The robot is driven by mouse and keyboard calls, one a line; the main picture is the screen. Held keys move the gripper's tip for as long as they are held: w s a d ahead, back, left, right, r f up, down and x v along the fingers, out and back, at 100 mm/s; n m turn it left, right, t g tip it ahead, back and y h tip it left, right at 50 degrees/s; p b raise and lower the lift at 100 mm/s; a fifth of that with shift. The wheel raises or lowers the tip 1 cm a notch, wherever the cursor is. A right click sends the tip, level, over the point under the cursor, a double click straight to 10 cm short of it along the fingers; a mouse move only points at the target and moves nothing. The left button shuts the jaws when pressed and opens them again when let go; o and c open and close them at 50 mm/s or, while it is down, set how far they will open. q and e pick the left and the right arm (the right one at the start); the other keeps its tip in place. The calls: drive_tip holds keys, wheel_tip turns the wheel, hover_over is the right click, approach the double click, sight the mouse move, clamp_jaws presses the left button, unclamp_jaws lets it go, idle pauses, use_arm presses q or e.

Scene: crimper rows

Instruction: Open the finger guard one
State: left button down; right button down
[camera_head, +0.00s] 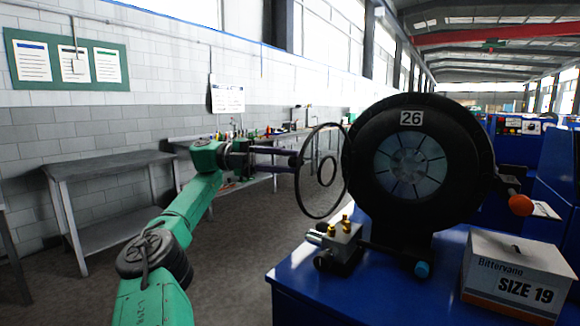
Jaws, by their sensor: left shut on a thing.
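The finger guard (339,199) is a thin dark wire ring with a smaller ring inside. It stands upright at the left side of the black round crimper (472,135) marked 26. It is seen at a slant and is swung out from the crimper's face, whose die segments (410,165) show uncovered. My left gripper (295,160) reaches in from the left and is shut on the guard's left rim. The exact contact at the fingertips is too small to make out. My right gripper is not in view.
The crimper stands on a blue bench (300,275). A small metal block with brass fittings (342,240) sits below the guard. A white SIZE 19 box (515,280) and an orange knob (521,205) are at the right. A grey table (110,165) stands by the wall.

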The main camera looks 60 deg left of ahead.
use_arm(q)
drive_tip(key=shift+a, duration=0.15)
drive_tip(key=c, duration=0.6)
unclamp_jaws()
drive_tip(key=shift+w, duration=0.1)
